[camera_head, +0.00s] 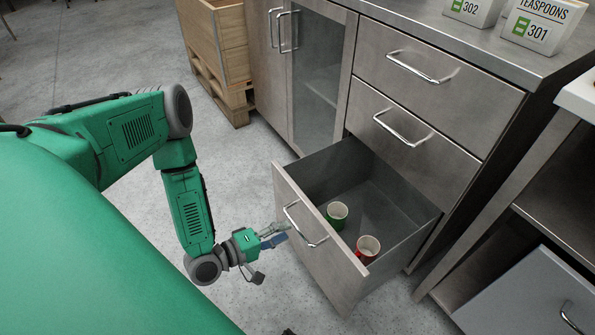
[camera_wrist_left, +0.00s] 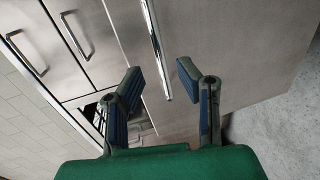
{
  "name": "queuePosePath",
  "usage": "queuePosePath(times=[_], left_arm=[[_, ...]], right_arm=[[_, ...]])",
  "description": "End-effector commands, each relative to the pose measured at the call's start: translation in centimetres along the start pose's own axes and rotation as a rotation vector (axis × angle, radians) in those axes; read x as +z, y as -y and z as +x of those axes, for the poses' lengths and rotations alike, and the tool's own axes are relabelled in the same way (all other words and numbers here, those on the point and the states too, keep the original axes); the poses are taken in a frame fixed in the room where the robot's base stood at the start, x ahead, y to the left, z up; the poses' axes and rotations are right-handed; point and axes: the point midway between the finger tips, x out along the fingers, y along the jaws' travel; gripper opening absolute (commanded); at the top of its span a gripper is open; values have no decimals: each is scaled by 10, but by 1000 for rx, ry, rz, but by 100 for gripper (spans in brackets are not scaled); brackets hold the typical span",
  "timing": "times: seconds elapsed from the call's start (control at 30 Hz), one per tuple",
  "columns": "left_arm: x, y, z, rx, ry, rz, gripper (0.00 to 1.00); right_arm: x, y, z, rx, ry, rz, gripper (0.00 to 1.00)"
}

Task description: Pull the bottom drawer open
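The bottom drawer (camera_head: 322,262) of the steel cabinet stands pulled out, its inside showing. A green mug (camera_head: 337,214) and a red mug (camera_head: 367,248) stand in it. Its bar handle (camera_head: 304,226) is on the front panel. My left gripper (camera_head: 280,234) is just in front of that panel, beside the handle's left part. In the left wrist view its two blue-padded fingers (camera_wrist_left: 158,84) are spread, with the lower end of the handle (camera_wrist_left: 156,50) in the gap between the tips. Contact with the handle cannot be told.
Two shut drawers (camera_head: 425,95) sit above. A glass-doored cupboard (camera_head: 318,70) is to the left, with a wooden crate (camera_head: 215,45) on a pallet beyond. Label signs (camera_head: 540,25) stand on the counter. An open shelf unit (camera_head: 540,210) is at right. The floor left of the drawer is clear.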

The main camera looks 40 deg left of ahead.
Motion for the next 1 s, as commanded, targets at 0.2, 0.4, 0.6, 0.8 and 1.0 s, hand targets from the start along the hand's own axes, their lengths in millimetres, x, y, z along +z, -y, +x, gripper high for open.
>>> queuePosePath(times=[0.2,0.4,0.6,0.8,1.0], left_arm=[[-2,2,-41,-2,-3,-2,31],[-2,1,-56,0,-3,0,31],[-2,1,-57,0,-3,0,31],[-2,1,-57,0,-2,-1,31],[-1,1,-56,-1,-1,0,31]], right_arm=[[0,0,0,0,0,0,40],[0,0,0,-1,0,0,40],[0,0,0,-1,0,0,40],[-2,0,1,0,2,0,40],[-2,0,0,0,2,0,40]])
